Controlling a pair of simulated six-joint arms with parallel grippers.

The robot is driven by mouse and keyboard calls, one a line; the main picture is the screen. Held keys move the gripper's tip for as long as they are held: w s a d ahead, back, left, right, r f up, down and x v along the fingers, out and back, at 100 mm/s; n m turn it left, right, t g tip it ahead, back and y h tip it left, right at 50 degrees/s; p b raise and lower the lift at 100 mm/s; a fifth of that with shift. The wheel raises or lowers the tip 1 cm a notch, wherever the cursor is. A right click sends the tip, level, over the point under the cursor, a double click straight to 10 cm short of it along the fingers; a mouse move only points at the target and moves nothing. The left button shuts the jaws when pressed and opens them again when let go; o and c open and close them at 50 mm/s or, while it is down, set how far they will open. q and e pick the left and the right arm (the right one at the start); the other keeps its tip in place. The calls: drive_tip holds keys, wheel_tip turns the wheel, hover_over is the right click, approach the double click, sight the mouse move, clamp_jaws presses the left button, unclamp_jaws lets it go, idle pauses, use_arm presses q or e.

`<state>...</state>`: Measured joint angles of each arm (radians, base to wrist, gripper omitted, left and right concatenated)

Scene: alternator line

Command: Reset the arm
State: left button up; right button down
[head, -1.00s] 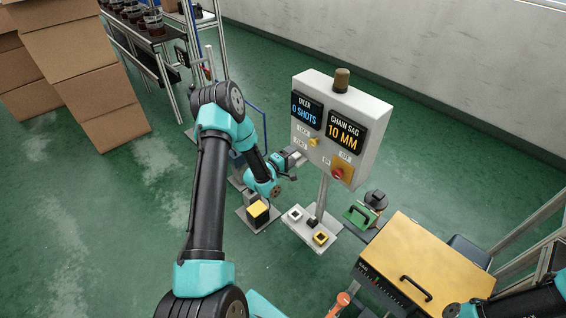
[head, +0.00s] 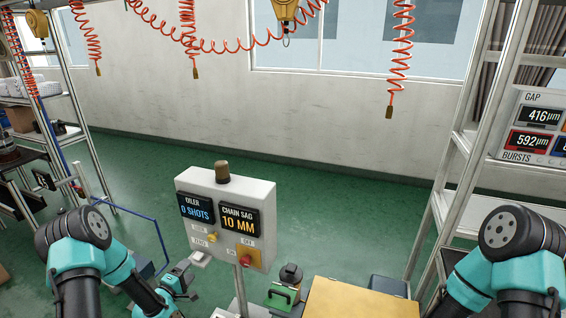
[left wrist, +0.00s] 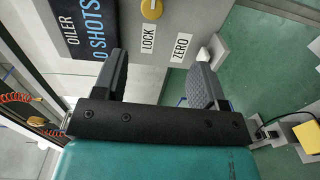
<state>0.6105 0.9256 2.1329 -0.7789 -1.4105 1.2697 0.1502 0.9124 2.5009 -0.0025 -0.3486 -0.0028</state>
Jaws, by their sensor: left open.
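My left arm comes in from the left in the head view, its elbow raised and its forearm reaching down toward the control panel (head: 228,205). My left gripper (head: 196,261) is beside the panel's lower left edge. In the left wrist view the gripper (left wrist: 161,80) is open with nothing between its fingers, and the panel's LOCK and ZERO labels show beyond it. The panel reads OILER 0 SHOTS and CHAIN SAG 10 MM. A yellow knob (head: 212,237) and a red switch (head: 245,260) are on it. My right arm shows at the right; its gripper is out of view.
A yellow-topped box (head: 355,300) and a green-handled piece (head: 283,296) stand right of the panel. A metal rack (head: 455,150) rises at the right, with shelving at the left. Red coiled hoses (head: 400,60) hang above. Floor behind the panel is clear.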

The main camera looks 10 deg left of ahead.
use_arm(q)
drive_tip(key=s+d+f+m+g, duration=0.5)
drive_tip(key=s+d+g, duration=0.1)
drive_tip(key=d, duration=0.3)
drive_tip(key=s+d+f+m+g, duration=0.45)
drive_tip(key=s+d, duration=0.25)
drive_tip(key=d, duration=0.2)
drive_tip(key=s+d+r+m+g, duration=0.1)
drive_tip(key=s+d+m+g, duration=0.3)
drive_tip(key=s, duration=0.6)
drive_tip(key=shift+s+d+g+h, duration=0.35)
drive_tip(key=shift+d+g, duration=0.3)
drive_tip(key=shift+g, duration=0.3)
drive_tip(key=shift+m, duration=0.25)
